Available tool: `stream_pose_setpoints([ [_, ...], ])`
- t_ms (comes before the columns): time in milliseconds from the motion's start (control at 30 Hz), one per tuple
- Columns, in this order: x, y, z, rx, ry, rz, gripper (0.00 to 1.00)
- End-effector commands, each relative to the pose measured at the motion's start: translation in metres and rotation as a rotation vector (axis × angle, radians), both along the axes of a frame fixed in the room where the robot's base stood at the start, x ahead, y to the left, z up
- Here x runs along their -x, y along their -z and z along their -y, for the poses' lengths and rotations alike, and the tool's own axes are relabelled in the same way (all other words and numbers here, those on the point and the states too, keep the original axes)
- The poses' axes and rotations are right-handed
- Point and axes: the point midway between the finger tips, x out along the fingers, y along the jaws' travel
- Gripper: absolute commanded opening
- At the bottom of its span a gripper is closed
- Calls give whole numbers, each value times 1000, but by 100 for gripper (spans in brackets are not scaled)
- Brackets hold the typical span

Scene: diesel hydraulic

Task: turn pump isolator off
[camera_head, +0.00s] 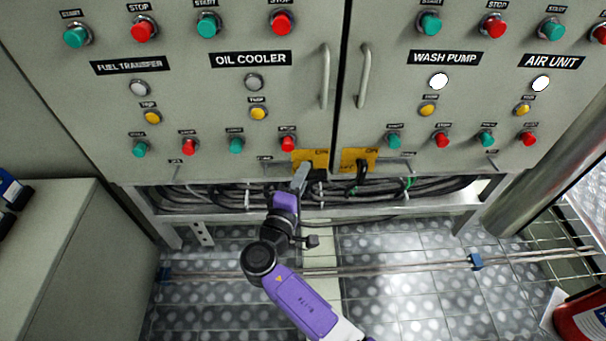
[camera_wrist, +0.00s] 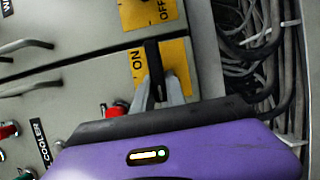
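Two yellow isolator plates sit low on the cabinet doors, a left one (camera_head: 304,157) and a right one (camera_head: 348,157). No readable label says which one is the pump isolator. My gripper (camera_head: 301,177) is at the left plate. In the wrist view this plate (camera_wrist: 178,62) reads ON, and a black handle (camera_wrist: 151,54) stands out from it. My gripper's fingers (camera_wrist: 158,92) lie on both sides of that handle; whether they press on it is not clear. The right plate, reading OFF, also shows in the wrist view (camera_wrist: 135,13). A black handle (camera_head: 362,176) hangs at the right plate.
Bundled black cables (camera_head: 420,190) run below the doors, close to my gripper. Metal door handles (camera_head: 325,78) stick out above the plates. Push buttons and lamps cover the doors. A grey cabinet (camera_head: 70,250) stands left, and a red object (camera_head: 582,318) lies at lower right.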

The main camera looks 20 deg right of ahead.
Motion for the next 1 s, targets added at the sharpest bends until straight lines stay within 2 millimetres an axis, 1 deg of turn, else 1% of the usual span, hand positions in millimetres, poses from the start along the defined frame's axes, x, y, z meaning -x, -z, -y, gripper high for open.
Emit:
stream_pose_setpoints([
  [33, 0, 1, 0, 2, -1, -3, 24],
  [100, 0, 1, 0, 2, -1, -3, 38],
  [467, 2, 0, -2, 0, -1, -1, 38],
  [567, 9, 0, -9, 0, -3, -1, 38],
  [900, 49, 0, -43, 0, -4, -1, 38],
  [1000, 56, 1, -48, 1, -1, -2, 38],
])
